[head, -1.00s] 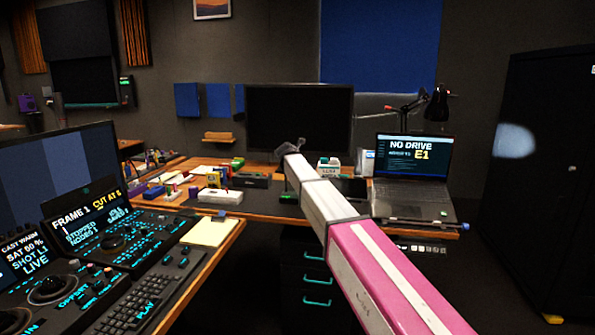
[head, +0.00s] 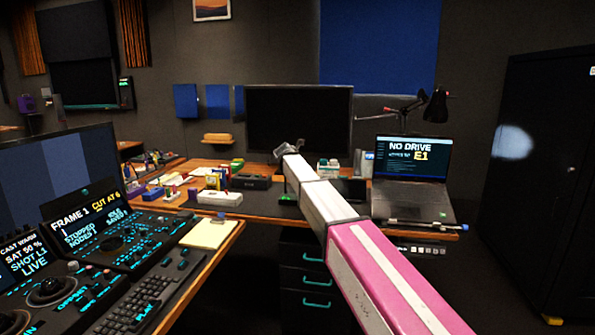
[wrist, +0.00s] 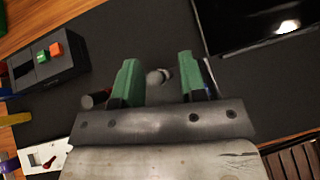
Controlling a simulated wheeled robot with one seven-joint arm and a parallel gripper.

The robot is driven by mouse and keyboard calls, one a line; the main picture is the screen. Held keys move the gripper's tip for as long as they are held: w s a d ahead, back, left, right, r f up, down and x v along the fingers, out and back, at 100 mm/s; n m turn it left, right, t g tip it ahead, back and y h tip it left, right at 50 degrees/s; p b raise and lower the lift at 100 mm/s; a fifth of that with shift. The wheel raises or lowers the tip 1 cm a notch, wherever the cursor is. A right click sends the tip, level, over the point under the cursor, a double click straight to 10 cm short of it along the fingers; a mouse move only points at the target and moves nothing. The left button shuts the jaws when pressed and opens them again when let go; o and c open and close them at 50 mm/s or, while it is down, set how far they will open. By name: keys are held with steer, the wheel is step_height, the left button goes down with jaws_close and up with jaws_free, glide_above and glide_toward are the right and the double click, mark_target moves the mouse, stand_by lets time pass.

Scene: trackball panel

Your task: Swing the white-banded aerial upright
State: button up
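My gripper (wrist: 157,84) is open in the wrist view, its two green fingers apart over a dark desk mat. A small grey rounded piece (wrist: 158,76) shows between and beyond the fingers, apart from both as far as I can tell. A dark short cylinder (wrist: 95,99) lies just left of the left finger. I cannot make out a white band on either, so I cannot tell which is the aerial.
A black box with green and orange buttons (wrist: 46,70) lies left of my gripper. A dark tablet-like screen (wrist: 262,25) lies to the right. A white device (head: 220,198), a laptop (head: 410,170) and a black monitor (head: 298,118) stand around on the far desk. A control console (head: 100,255) is near left.

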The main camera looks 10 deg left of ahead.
steer(key=v, duration=1)
steer(key=shift+s, duration=0.2)
